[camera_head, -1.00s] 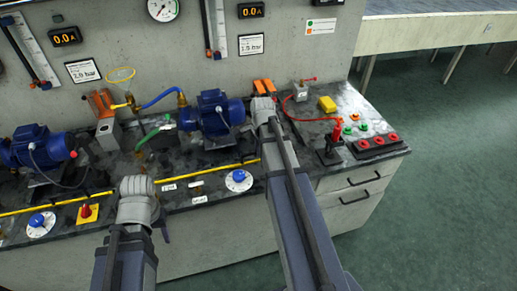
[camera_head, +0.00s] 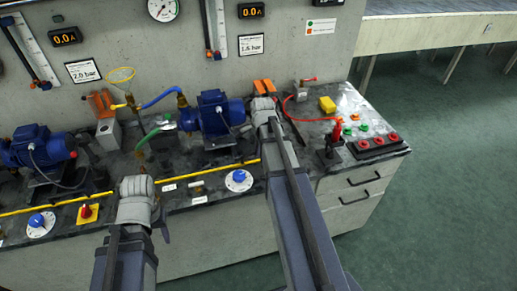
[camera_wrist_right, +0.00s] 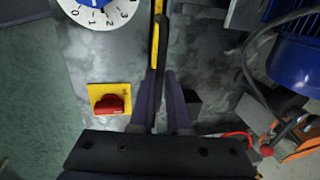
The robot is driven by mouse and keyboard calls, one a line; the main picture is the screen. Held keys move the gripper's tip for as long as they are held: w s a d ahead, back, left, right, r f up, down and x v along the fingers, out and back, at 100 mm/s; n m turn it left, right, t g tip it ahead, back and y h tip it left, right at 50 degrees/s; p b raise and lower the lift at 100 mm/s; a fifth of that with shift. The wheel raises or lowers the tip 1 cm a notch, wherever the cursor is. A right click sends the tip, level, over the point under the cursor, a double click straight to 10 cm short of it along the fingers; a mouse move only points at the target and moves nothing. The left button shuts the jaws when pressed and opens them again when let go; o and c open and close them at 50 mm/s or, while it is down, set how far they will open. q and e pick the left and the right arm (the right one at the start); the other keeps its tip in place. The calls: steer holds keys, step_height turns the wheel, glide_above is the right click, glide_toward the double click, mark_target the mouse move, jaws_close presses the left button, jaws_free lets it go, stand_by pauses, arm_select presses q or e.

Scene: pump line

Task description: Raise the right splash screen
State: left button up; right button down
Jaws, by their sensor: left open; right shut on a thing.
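The right splash screen shows as a low yellow-edged strip (camera_head: 220,168) along the front of the bench, before the right blue pump. Its right part is hidden behind my right arm in the head view. In the right wrist view its narrow yellow-and-black edge (camera_wrist_right: 156,40) runs down between the fingers of my right gripper (camera_wrist_right: 160,76), which is shut on it. The right gripper's fingers are hidden by its own wrist in the head view. My left gripper (camera_head: 163,234) is open and empty at the front edge, with its fingers mostly hidden under the wrist.
The right blue pump (camera_head: 216,112) stands behind the screen. A dial with a blue knob (camera_head: 238,180) lies in front of it. In the wrist view a red switch on a yellow plate (camera_wrist_right: 110,100) is left of the fingers. Red and black sockets (camera_head: 376,145) are at the right.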

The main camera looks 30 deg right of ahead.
stand_by(0.4)
step_height(320, 180, up, 26)
steer(key=p, duration=2.6)
steer(key=shift+r, duration=0.2)
steer(key=c, duration=1.4)
jaws_free()
steer(key=o, duration=0.5)
steer(key=r+p, duration=0.2)
steer(key=s+r+p, duration=0.1)
steer(key=r+p, duration=0.4)
steer(key=p, duration=0.1)
steer(key=shift+s+a+r, duration=0.15)
steer(key=shift+s+r, duration=0.1)
steer(key=shift+r, duration=0.1)
